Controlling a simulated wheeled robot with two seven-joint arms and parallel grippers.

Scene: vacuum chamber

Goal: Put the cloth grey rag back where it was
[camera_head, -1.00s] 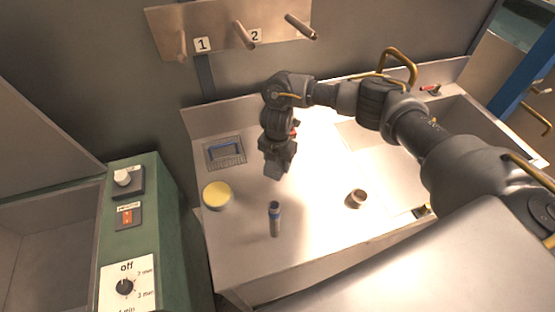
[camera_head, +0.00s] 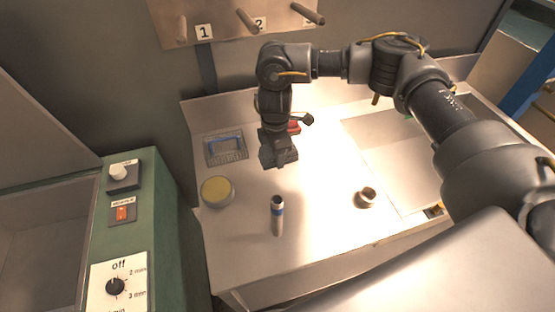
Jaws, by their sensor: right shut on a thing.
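My right gripper (camera_head: 277,146) hangs pointing down over the back middle of the metal worktop. It is shut on a small dark grey piece, the grey rag (camera_head: 281,160), seen just below the fingers. The fingers partly hide it, and I cannot tell whether it touches the worktop. My left gripper is not in view.
A red item (camera_head: 294,126) lies behind the gripper. A green control cabinet (camera_head: 150,215) stands left. The front middle is clear.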

